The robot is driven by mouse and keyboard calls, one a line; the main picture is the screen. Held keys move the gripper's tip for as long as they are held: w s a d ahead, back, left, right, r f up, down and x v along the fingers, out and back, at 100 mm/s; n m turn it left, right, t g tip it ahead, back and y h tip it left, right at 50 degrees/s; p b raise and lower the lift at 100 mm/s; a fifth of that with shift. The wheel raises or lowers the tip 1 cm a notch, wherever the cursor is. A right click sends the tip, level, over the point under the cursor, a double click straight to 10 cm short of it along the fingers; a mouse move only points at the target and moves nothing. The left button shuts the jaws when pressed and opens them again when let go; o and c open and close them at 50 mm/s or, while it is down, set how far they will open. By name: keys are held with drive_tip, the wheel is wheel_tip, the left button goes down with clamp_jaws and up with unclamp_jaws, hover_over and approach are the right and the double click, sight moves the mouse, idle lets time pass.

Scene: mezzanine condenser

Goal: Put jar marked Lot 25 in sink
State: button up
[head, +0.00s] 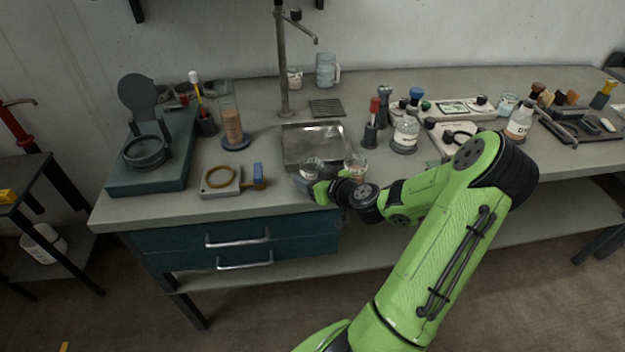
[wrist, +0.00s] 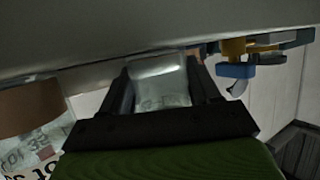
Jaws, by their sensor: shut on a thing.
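My gripper (head: 312,182) is at the front edge of the bench, just in front of the sink. It is shut on a clear glass jar (head: 311,166). In the wrist view the jar (wrist: 160,84) sits between the two dark fingers, and I cannot read a lot number on it. A second glass jar (head: 356,167) with brown contents stands to the right of the gripper. It also shows at the left of the wrist view (wrist: 28,108), with a label beginning "LOT" that is only partly readable. The sink (head: 313,139) is a shallow metal basin directly behind the held jar.
A faucet (head: 284,66) rises behind the sink. A dark holder with a red-topped tool (head: 371,132) and a labelled bottle (head: 405,135) stand right of it. A grey device with a yellow ring (head: 221,181) lies left. The basin looks empty.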

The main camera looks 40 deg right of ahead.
drive_tip(key=o, duration=1.1)
drive_tip(key=shift+p, duration=0.35)
